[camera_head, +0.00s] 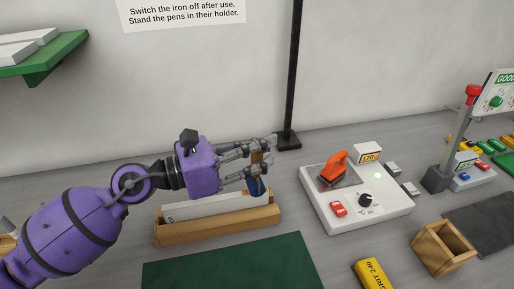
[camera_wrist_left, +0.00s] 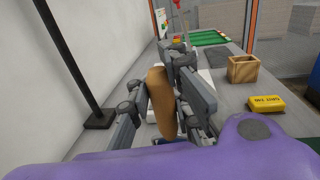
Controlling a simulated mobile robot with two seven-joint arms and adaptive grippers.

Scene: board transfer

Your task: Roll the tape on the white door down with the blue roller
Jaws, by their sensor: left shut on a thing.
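My left gripper (camera_head: 260,163) is shut on the roller, whose blue part (camera_head: 257,187) hangs below the fingers. Its brown handle (camera_head: 257,158) stands between the fingers, and the handle also shows in the left wrist view (camera_wrist_left: 160,100) between the jaws (camera_wrist_left: 158,95). A long white piece (camera_head: 205,205), which looks like the door, lies in a wooden holder (camera_head: 220,226) below my gripper. The blue roller is over its right end; I cannot tell whether they touch. I cannot make out tape on the white piece. My right gripper is not in view.
A white iron station (camera_head: 380,215) with an orange iron (camera_head: 334,168) stands to the right. A dark post (camera_head: 293,80) rises behind my gripper. A green mat (camera_head: 235,265) lies in front. A wooden box (camera_head: 443,248) and a yellow block (camera_head: 372,274) are at the front right.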

